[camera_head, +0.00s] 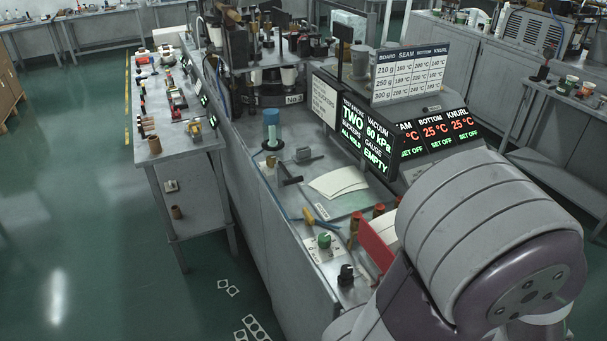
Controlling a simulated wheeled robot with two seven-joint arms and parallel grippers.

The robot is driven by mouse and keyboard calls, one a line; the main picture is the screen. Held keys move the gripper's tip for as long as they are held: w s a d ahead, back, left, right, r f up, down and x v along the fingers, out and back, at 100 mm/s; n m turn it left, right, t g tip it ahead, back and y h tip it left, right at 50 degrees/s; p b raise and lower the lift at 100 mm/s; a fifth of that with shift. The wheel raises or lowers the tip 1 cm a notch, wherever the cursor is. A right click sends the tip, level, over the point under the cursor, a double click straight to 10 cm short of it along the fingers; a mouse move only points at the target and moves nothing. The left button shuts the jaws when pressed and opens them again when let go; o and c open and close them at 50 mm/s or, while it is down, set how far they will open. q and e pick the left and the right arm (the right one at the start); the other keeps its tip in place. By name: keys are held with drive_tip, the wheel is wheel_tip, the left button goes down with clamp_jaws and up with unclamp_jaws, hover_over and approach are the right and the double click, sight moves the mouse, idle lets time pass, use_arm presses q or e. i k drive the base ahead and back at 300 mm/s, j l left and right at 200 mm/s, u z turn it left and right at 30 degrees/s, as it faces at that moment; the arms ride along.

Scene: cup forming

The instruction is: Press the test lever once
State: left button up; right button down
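A dark T-shaped handle (289,175) stands on the grey machine top, beside a pale sheet stack; it may be the test lever, but no label on it is readable. A yellow-handled piece (314,214) lies nearer the front edge. A black display (366,137) behind them reads "TWO", "ALL HOLD", "60 kPa" and "EMPTY". A large grey and purple link of my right arm fills the lower right and hides part of the machine. Neither of my grippers is in view.
A green knob (324,240) and a black knob (346,274) sit on the front panel. A blue-capped cylinder (271,130) stands farther back. A red plate (376,244) is beside my arm. A side bench (182,142) holds small tools.

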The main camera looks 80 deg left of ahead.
sight(290, 180)
drive_tip(key=u, duration=2.75)
drive_tip(key=k, duration=0.65)
drive_tip(key=z, duration=1.25)
drive_tip(key=i+j+z, duration=0.1)
drive_tip(key=z, duration=0.5)
drive_tip(key=i+j, duration=0.1)
drive_tip(key=j, duration=0.35)
drive_tip(key=i+j, duration=0.1)
drive_tip(key=j, duration=0.4)
drive_tip(key=i+j, duration=0.1)
drive_tip(key=j, duration=0.35)
drive_tip(key=i+j, duration=0.1)
drive_tip(key=j, duration=0.85)
drive_tip(key=i, duration=0.05)
